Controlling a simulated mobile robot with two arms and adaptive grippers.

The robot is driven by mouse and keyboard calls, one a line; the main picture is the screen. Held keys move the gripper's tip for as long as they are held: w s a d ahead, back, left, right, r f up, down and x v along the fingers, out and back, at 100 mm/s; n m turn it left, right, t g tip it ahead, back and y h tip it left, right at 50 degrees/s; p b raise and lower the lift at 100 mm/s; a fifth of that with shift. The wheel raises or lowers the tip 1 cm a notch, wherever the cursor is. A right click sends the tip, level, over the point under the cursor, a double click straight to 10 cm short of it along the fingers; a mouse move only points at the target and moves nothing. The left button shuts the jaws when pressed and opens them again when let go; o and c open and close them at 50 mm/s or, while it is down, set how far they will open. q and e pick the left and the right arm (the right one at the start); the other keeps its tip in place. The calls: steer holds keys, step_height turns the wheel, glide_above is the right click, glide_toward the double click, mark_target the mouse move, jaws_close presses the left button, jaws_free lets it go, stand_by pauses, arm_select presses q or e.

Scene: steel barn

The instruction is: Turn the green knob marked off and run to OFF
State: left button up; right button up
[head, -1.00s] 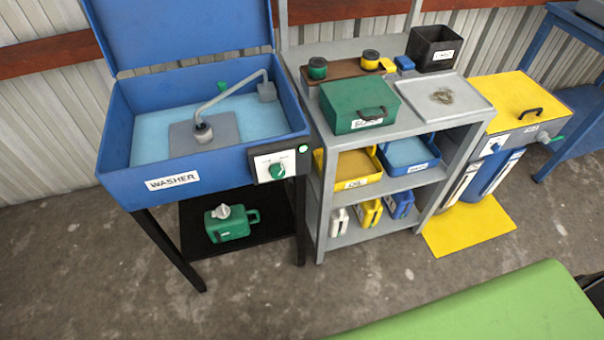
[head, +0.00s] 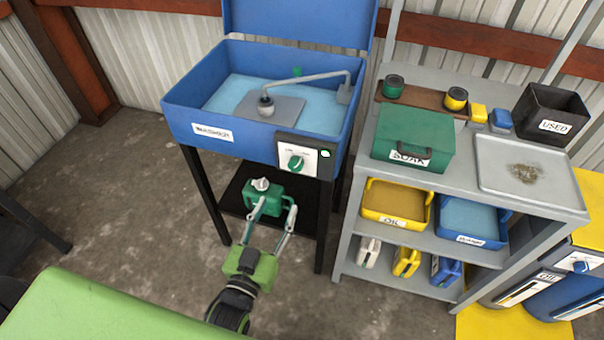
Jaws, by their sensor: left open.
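The green knob (head: 296,162) sits on a white-faced control panel (head: 303,155) at the front right of the blue washer (head: 235,155). A small green light (head: 325,153) glows beside it. The panel's lettering is too small to read, so I cannot tell the knob's setting. My left gripper (head: 274,205) is open, below and a little left of the knob, apart from it. Its fingers show in front of the green jug (head: 262,194) on the washer's lower shelf. My right gripper is not in view.
A grey shelf unit (head: 465,205) stands close on the right, with a green SOAK box (head: 413,137), yellow and blue bins, and a black USED bin (head: 550,115). The washer's black legs (head: 205,195) flank the lower shelf. Open concrete floor lies left.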

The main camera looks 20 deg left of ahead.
arm_select(q)
glide_toward(295, 168)
steer(key=w+p, duration=0.1)
steer(key=w, duration=0.6)
steer(key=shift+w, duration=0.75)
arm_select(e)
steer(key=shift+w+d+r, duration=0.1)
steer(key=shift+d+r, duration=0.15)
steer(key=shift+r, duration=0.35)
arm_select(q)
steer(key=c, duration=1.1)
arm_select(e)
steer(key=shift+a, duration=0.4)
